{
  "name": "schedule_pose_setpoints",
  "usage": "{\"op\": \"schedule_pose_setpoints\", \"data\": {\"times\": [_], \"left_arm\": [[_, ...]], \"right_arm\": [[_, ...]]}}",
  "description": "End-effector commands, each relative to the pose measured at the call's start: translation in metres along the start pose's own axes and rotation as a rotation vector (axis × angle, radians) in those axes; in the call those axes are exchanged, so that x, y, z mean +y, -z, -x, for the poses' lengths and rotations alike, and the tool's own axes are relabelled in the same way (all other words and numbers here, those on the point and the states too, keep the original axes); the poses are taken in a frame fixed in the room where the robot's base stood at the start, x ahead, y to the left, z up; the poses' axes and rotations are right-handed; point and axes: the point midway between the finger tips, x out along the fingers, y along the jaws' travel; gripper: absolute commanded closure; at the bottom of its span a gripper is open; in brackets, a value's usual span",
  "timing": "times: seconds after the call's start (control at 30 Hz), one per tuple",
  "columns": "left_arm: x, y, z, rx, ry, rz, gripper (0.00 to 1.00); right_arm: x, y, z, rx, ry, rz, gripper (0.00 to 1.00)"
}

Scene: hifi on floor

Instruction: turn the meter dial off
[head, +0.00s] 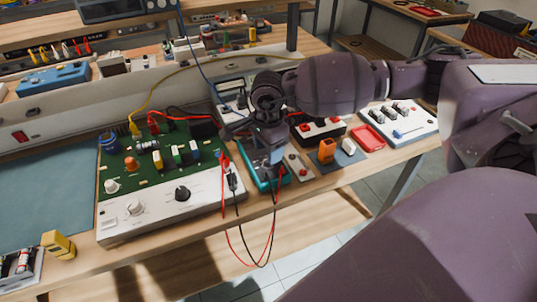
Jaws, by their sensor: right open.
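The meter (263,182) has a teal case and lies on the bench right of the green circuit board. Its dial cannot be made out, because my right gripper (275,163) is in front of it. My right arm comes in from the right, and the gripper points down over the meter. The gripper is open; whether its fingertips touch the dial or stay above it I cannot tell. Red and black leads (270,243) hang in a loop over the bench's front edge near the meter. My left gripper is not in view.
The green circuit board (130,180) with knobs stands left of the meter. To the right are an orange block (327,151), a red tray (368,138) and a white board (412,125). A yellow block (58,244) stands at the front left. A blue mat (45,195) lies clear.

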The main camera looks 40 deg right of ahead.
Motion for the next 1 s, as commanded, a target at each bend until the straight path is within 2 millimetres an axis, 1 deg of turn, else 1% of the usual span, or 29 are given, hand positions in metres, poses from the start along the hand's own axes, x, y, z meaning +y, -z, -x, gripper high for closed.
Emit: {"op": "schedule_pose_setpoints", "data": {"times": [0.03, 0.2, 0.3, 0.4, 0.6, 1.0], "left_arm": [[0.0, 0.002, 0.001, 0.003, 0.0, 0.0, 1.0], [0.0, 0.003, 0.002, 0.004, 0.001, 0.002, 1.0], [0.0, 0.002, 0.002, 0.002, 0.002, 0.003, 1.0], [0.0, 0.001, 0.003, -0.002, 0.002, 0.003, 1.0], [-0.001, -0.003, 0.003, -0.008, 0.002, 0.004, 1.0], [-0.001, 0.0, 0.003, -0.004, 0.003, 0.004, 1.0]], "right_arm": [[-0.001, 0.0, 0.013, 0.0, 0.006, 0.0, 0.46], [-0.001, 0.0, 0.043, 0.0, 0.006, 0.0, 0.46], [-0.001, 0.0, 0.058, 0.0, 0.005, 0.0, 0.46], [-0.001, 0.0, 0.068, 0.0, 0.003, 0.0, 0.46], [0.0, 0.0, 0.076, 0.0, 0.002, 0.0, 0.46], [0.0, 0.0, 0.076, 0.0, 0.001, 0.0, 0.46]]}}
